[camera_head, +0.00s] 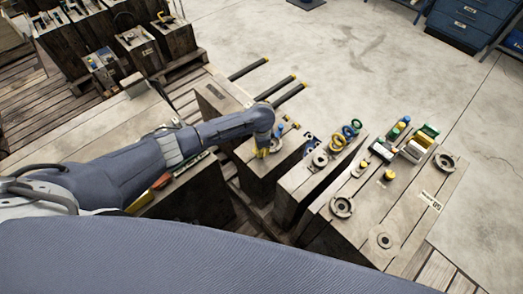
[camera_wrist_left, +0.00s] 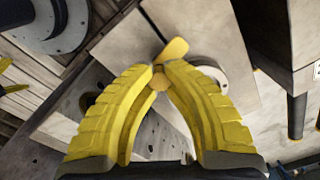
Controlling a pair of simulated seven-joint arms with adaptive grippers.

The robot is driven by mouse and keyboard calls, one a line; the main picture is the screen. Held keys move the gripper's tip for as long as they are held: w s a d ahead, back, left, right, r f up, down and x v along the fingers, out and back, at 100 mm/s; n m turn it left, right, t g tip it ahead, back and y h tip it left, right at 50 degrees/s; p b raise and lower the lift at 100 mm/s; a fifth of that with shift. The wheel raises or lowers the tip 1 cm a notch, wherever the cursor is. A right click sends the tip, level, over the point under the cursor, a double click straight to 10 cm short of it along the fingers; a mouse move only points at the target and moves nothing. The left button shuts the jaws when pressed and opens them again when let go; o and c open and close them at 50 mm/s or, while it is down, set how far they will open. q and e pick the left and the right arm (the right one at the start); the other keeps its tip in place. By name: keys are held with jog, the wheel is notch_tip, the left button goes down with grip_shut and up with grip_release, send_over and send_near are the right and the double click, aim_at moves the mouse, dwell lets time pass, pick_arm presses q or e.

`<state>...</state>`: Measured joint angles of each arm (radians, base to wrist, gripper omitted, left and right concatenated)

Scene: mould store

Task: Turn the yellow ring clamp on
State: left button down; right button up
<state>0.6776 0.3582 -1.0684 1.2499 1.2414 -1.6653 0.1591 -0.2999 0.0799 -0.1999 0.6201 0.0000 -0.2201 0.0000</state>
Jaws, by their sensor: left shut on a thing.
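My left gripper (camera_head: 263,152) reaches down onto the top of a wooden mould block in the head view. In the left wrist view its yellow fingers (camera_wrist_left: 160,75) meet at their tips, shut on a small yellow handle, which I take to be the yellow ring clamp (camera_wrist_left: 174,49). The handle lies slantwise, with one end beyond the fingertips and the other showing between them. A pale round fitting (camera_wrist_left: 211,72) is partly hidden behind the right finger. In the head view the fingers and arm hide the clamp. My right gripper is not in view.
To the right, another block carries upright yellow, green and blue rings (camera_head: 348,131). A wider block (camera_head: 412,213) beyond it holds round fittings and coloured parts. Black bars with yellow ends (camera_head: 289,92) jut out behind my gripper. Open concrete floor (camera_head: 330,50) lies further back.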

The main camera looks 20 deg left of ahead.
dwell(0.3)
pick_arm(q)
jog(key=m, duration=0.8)
jog(key=shift+m, duration=0.3)
jog(key=m, duration=0.8)
jog(key=shift+m, duration=0.6)
jog(key=c, duration=1.2)
grip_release()
